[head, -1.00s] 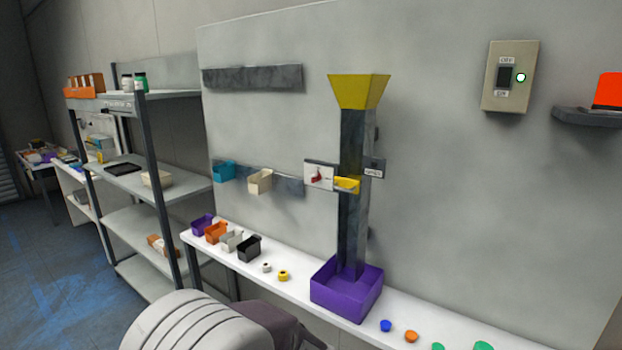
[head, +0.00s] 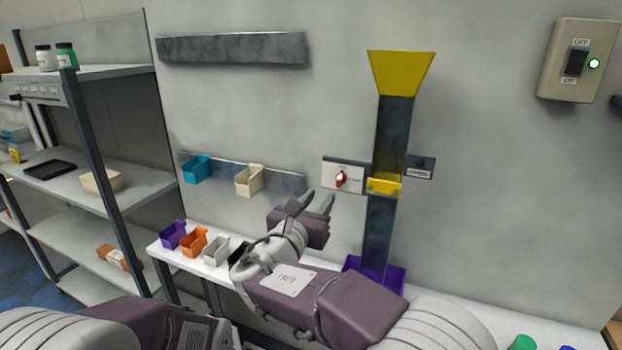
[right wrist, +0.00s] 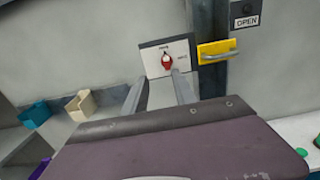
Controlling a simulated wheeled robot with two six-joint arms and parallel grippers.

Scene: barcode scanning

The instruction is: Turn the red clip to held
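The red clip (head: 341,179) sits on a white plate (head: 350,174) fixed to the wall, left of the dark chute column. In the right wrist view the red clip (right wrist: 166,62) stands roughly upright on the plate (right wrist: 178,54); the small lettering around it is too blurred to read. My right gripper (head: 318,202) is raised in front of the wall, below and left of the clip. Its two fingers are apart with nothing between them, and in the right wrist view the right gripper (right wrist: 155,84) points toward the plate. My left gripper is not in view.
A yellow gate with a handle (head: 384,186) is on the chute just right of the plate, under a yellow funnel (head: 401,72). Teal (head: 196,169) and cream (head: 249,180) bins hang at left. A purple tray (head: 392,278) stands on the white bench below.

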